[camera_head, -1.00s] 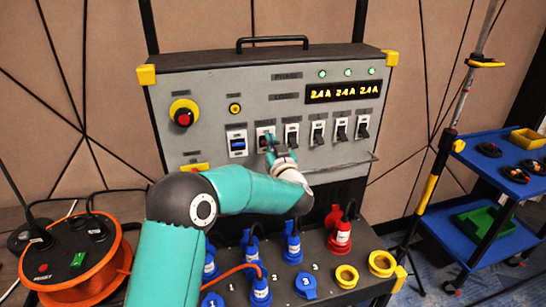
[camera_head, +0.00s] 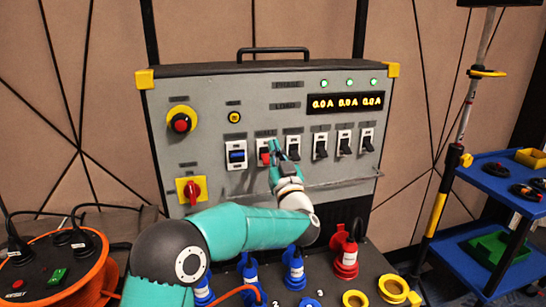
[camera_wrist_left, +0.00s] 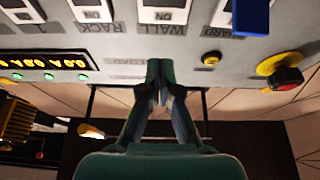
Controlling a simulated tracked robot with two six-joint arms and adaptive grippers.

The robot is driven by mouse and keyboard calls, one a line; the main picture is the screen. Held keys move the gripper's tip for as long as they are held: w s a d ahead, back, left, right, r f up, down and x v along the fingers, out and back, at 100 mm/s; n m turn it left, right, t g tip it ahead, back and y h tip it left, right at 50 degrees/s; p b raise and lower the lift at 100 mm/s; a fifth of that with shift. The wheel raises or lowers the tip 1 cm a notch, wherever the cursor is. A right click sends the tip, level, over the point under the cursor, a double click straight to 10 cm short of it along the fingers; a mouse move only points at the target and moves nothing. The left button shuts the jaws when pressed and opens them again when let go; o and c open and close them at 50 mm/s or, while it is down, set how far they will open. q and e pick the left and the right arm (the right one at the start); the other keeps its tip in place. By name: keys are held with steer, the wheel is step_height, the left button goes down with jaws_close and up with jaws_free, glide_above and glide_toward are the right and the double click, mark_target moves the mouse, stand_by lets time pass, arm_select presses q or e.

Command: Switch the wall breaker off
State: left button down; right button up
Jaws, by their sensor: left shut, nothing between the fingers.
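The wall breaker (camera_head: 264,153) is in the breaker row on the grey panel, second from the left; red shows on it beside my fingers. In the left wrist view the WALL label shows upside down at the top, with part of the white wall breaker (camera_wrist_left: 165,13) above it. My left gripper (camera_head: 275,147) is shut and empty, at the right side of the wall breaker, in front of the panel. Its closed fingers (camera_wrist_left: 160,75) show in the wrist view. Whether they touch the breaker is unclear, and they partly hide it. My right gripper is not in view.
An emergency button (camera_head: 181,124), a red rotary switch (camera_head: 192,190) and other breakers are nearby. A thin rail crosses below the breakers. Plugs and sockets sit below; an orange reel (camera_head: 75,285) stands left.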

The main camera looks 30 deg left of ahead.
arm_select(q)
steer(key=s+d+f+b, duration=0.2)
steer(key=s+d+f, duration=0.2)
steer(key=f, duration=0.3)
steer(key=shift+s+d+f, duration=0.25)
steer(key=shift+d+f, duration=0.05)
steer(key=shift+f, duration=0.05)
